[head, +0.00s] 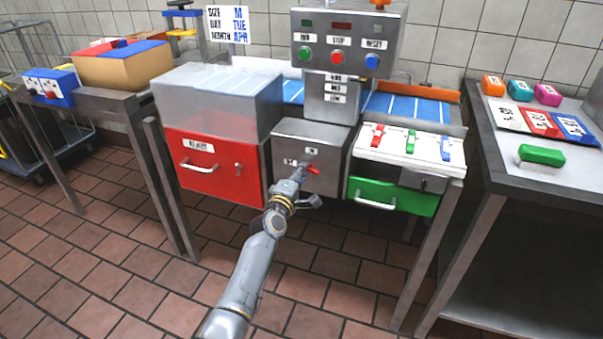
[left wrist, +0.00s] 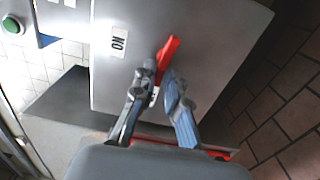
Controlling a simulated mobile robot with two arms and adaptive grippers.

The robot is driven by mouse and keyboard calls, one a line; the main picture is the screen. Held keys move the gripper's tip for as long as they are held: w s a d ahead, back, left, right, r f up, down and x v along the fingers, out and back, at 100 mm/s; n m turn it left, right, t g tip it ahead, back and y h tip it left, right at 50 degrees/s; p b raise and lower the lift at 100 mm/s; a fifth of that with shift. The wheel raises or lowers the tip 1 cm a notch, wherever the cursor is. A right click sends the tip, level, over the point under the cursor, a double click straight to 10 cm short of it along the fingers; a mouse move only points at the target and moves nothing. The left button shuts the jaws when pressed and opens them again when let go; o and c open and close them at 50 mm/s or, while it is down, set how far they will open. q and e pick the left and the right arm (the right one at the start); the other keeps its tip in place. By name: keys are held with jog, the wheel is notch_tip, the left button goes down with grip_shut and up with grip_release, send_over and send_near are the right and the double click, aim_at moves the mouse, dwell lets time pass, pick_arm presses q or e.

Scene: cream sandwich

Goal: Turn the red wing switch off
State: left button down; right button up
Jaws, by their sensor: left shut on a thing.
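The red wing switch (head: 314,170) sits on the front of a grey metal box (head: 330,140) below the conveyor. My left gripper (head: 301,175) is at the switch, its arm reaching up from the bottom. In the left wrist view, the red wing (left wrist: 169,50) sticks out beyond the fingertips, and my left gripper (left wrist: 159,86) is shut on its lower part. An ON label (left wrist: 119,43) shows to the left of the switch there. A second label is partly hidden by the fingers. My right gripper is not in view.
A red drawer (head: 213,170) is left of the grey box and a green drawer (head: 392,196) right of it. Above is a panel (head: 345,45) with green, red and blue buttons. Side tables stand left and right. The tiled floor in front is clear.

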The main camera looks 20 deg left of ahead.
pick_arm(q)
jog(key=shift+d+f, duration=0.1)
jog(key=shift+f, duration=0.1)
dwell(0.5)
jog(key=c, duration=1.4)
grip_release()
jog(key=shift+c, duration=0.2)
jog(key=s, duration=1.2)
jog(key=shift+r, duration=0.1)
